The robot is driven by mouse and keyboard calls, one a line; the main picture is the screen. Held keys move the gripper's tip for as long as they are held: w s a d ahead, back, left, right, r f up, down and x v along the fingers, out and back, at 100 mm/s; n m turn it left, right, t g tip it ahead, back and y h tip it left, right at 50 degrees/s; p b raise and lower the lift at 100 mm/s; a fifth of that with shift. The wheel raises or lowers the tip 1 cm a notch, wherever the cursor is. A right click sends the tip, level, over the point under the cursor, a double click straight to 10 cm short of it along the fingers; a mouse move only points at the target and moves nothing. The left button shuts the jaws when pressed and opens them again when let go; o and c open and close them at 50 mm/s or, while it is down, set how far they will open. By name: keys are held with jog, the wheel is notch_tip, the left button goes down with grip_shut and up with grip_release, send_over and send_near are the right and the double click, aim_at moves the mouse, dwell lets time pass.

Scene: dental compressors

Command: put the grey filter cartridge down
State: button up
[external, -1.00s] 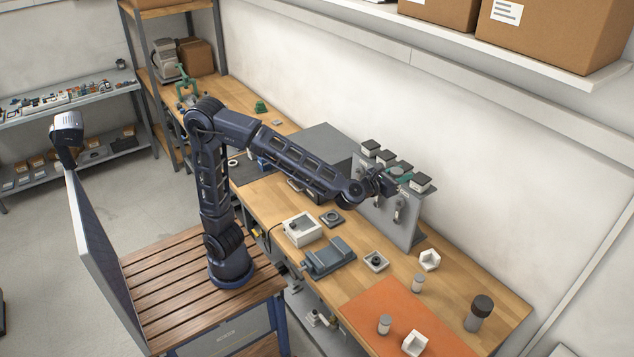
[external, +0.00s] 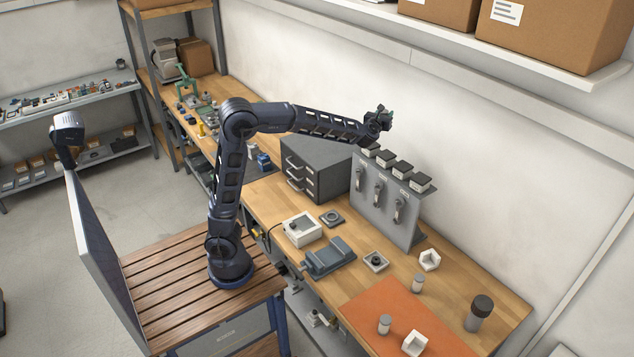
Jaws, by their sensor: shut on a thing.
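My gripper (external: 384,115) is raised in front of the back wall, above the far left end of the grey upright panel (external: 372,205). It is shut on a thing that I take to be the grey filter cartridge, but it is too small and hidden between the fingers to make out. Gripper and held thing are clear of the bench. Similar small grey cylinders stand upright on the bench: one on the orange mat (external: 385,324) and one beside it (external: 418,283). A larger grey cylinder with a dark cap (external: 479,313) stands at the right.
Several black-topped blocks line the panel's top. A grey drawer cabinet (external: 322,160) stands to its left. A white box (external: 302,229), a grey vise-like block (external: 330,257) and white holders (external: 429,260) are on the bench. The orange mat (external: 375,310) has bare room. A shelf with cartons overhangs at upper right.

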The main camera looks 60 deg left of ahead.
jog(key=w+a+n+g+y, duration=0.2)
jog(key=w+a+y, duration=0.1)
jog(key=a, duration=1.2)
jog(key=n+g+y, duration=0.1)
jog(key=y, duration=0.1)
send_over(345, 144)
notch_tip(345, 144, down, 20)
jog(key=shift+w+a+f, duration=0.1)
jog(key=shift+f, duration=1.2)
jog(key=shift+a+f, duration=0.1)
jog(key=shift+f, duration=1.15)
jog(key=shift+f, duration=0.15)
jog(key=o, duration=1)
